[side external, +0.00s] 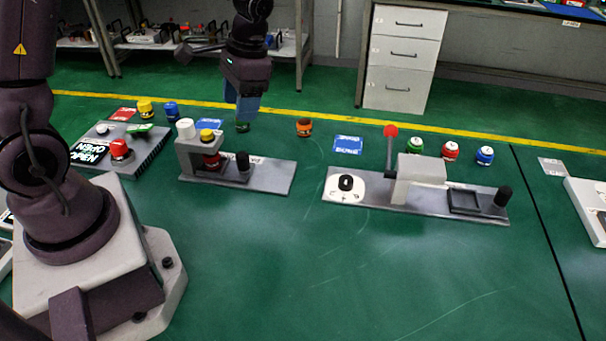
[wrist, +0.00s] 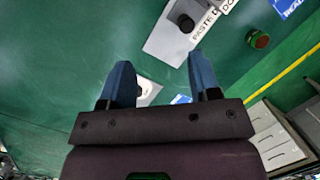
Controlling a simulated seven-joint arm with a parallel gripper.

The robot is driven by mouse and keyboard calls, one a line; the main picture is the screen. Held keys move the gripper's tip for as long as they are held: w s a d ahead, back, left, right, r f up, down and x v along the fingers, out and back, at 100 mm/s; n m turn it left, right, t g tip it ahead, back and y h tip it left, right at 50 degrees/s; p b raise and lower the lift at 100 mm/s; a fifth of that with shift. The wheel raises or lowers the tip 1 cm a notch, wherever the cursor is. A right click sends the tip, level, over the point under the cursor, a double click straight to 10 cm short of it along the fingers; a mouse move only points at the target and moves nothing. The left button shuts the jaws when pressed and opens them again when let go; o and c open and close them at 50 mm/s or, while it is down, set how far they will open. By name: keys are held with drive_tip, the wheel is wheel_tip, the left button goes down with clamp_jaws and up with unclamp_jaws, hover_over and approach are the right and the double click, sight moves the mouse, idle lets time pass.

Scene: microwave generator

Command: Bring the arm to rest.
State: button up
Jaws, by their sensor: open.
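My gripper (side external: 245,118) hangs fingers-down above the back of the green table, behind the small grey fixture. In the wrist view its two blue fingers (wrist: 162,68) are spread apart, with green table and part of a white plate showing between them. Nothing is held between them. In the side view a small green patch shows at the fingertips; I cannot tell whether it is a separate object or whether the fingers touch it.
The left fixture (side external: 265,177), right fixture (side external: 470,207) and control panel (side external: 150,155) stand on the table. An orange jar (side external: 304,128) stands right of my gripper. Green (side external: 416,146), red (side external: 450,151) and blue jars (side external: 485,155) stand farther right. The front table is clear.

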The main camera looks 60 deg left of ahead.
drive_tip(key=s+d+r+t, duration=0.8)
drive_tip(key=s+r, duration=0.3)
drive_tip(key=r, duration=0.3)
drive_tip(key=shift+s+d+r+n+h, duration=0.2)
drive_tip(key=shift+s+d+n+h, duration=0.15)
drive_tip(key=shift+d+h, duration=0.1)
drive_tip(key=shift+c, duration=0.5)
idle(1.4)
